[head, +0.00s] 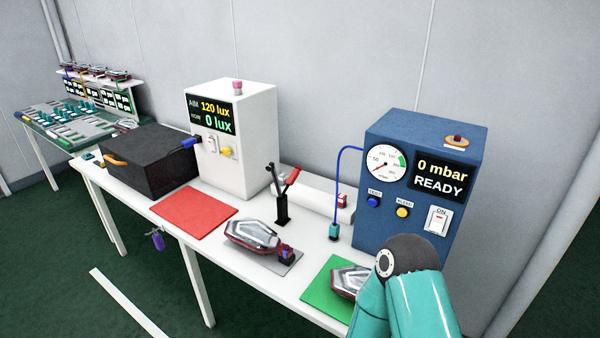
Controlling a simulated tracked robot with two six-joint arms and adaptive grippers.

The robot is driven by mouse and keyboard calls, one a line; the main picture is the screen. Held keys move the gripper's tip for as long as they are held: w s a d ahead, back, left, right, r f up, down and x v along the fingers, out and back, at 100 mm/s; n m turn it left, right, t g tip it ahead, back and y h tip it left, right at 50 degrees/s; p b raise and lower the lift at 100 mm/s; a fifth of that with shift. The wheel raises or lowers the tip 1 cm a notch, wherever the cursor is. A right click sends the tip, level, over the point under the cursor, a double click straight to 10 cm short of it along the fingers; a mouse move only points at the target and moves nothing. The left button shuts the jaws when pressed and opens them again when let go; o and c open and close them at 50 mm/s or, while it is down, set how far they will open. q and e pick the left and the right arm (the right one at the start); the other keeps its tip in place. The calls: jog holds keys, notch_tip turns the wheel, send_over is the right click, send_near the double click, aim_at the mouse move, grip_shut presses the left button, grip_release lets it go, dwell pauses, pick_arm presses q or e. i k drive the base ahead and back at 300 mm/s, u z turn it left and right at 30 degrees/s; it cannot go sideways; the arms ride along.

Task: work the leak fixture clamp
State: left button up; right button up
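The leak fixture clamp (282,207) is a black upright post on the table. Its red-tipped handle (291,178) tilts up to the right, and a dark arm (271,176) points up beside it. In front, a red and clear tail lamp (252,236) lies on a grey plate (288,262), with a small dark block (286,252) at its right end. The clamp's arm is raised clear of the lamp. A teal arm link of mine with a dark joint stands at the lower right; no gripper fingers show in the head view.
A blue tester (385,215) reads 0 mbar READY; its blue hose ends in a teal connector (334,231). A second lamp (349,281) lies on a green mat (322,300), partly behind my arm. A red mat (194,209), white lux box (240,150) and black box (150,172) stand left.

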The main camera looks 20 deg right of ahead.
aim_at(295, 171)
jog(key=i, duration=0.9)
jog(key=u, duration=0.05)
